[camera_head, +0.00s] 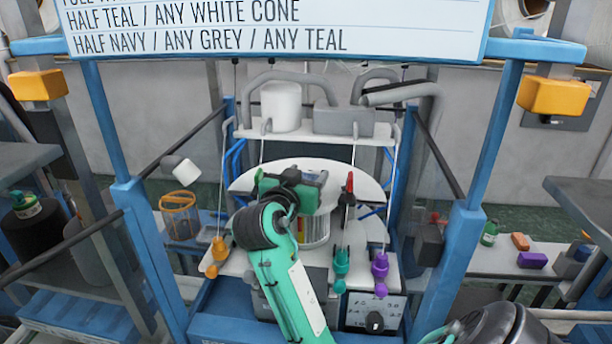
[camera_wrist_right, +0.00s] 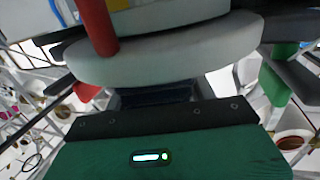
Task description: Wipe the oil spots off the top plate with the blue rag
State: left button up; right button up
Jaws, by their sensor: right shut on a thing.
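The top plate (camera_head: 332,172) is a white round disc in the middle of the knitting machine; its pale rim also shows in the right wrist view (camera_wrist_right: 190,52). My right gripper (camera_head: 292,188) is over the left part of the plate and hides much of it. A dark blue piece, apparently the blue rag (camera_wrist_right: 155,96), shows just beyond the gripper body, close to the plate rim; the gripper is shut on it. The fingertips are hidden. I cannot make out any oil spots on the visible part of the plate. My left gripper is not in view.
A red-tipped piece (camera_head: 349,184) stands on the plate right of my gripper. A shelf with a white cone (camera_head: 281,106) is behind. Blue posts (camera_head: 470,215) flank the machine.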

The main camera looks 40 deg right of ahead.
jog(key=shift+f+b, duration=0.45)
jog(key=shift+f, duration=0.15)
jog(key=shift+d, duration=0.1)
jog(key=shift+w+d+r, duration=0.1)
jog(key=shift+w+d, duration=1.2)
jog(key=shift+d, duration=0.2)
jog(key=shift+s+a+b, duration=0.1)
jog(key=shift+s+b, duration=0.05)
jog(key=shift+b, duration=0.15)
